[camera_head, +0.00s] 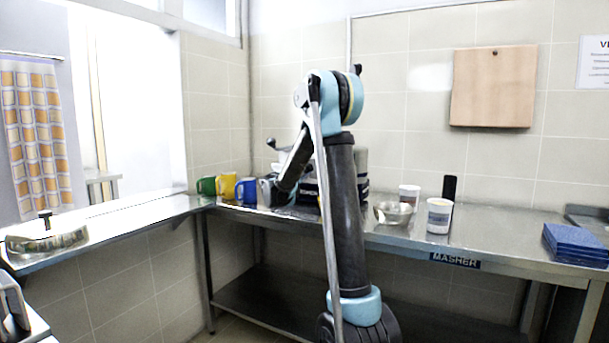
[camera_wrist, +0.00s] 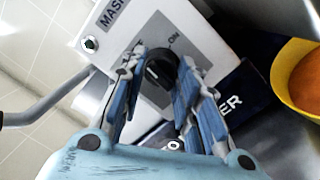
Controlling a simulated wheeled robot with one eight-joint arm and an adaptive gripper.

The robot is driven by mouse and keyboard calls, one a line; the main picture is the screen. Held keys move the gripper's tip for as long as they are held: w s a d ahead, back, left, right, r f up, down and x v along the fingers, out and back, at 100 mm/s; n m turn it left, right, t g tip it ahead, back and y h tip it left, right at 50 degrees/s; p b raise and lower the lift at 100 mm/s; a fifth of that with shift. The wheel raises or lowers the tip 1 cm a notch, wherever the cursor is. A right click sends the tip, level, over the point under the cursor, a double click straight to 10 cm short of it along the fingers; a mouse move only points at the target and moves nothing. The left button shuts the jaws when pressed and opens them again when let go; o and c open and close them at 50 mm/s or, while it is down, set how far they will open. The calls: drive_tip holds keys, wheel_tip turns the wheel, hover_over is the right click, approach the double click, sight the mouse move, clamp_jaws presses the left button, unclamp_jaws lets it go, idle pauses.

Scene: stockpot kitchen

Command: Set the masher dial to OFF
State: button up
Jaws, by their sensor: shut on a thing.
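The masher (camera_wrist: 150,28) is a pale box with a dark label, partly readable as "MASH", in the wrist view. Its black round dial (camera_wrist: 160,68) sits on the pale face, with "ON" printed to its upper right. Another marking left of the dial is mostly hidden by a finger. My gripper (camera_wrist: 161,58) is shut on the dial, with one blue-padded finger on each side. I cannot tell exactly where the dial points. In the head view my arm hides most of the masher.
A yellow mug (camera_wrist: 298,78) is close on the right in the wrist view. The head view shows a green mug (camera_head: 206,186), a metal bowl (camera_head: 393,214) and a white tub (camera_head: 438,216) on the steel counter (camera_head: 500,236). Blue folded cloths (camera_head: 575,244) lie at right.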

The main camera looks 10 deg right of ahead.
drive_tip(key=shift+s+d+f+n, duration=0.1)
drive_tip(key=shift+f+n, duration=0.05)
drive_tip(key=shift+n, duration=0.45)
drive_tip(key=o, duration=1.1)
drive_tip(key=shift+c, duration=0.2)
drive_tip(key=v, duration=1.1)
drive_tip(key=shift+s+a, duration=0.25)
drive_tip(key=shift+a, duration=0.1)
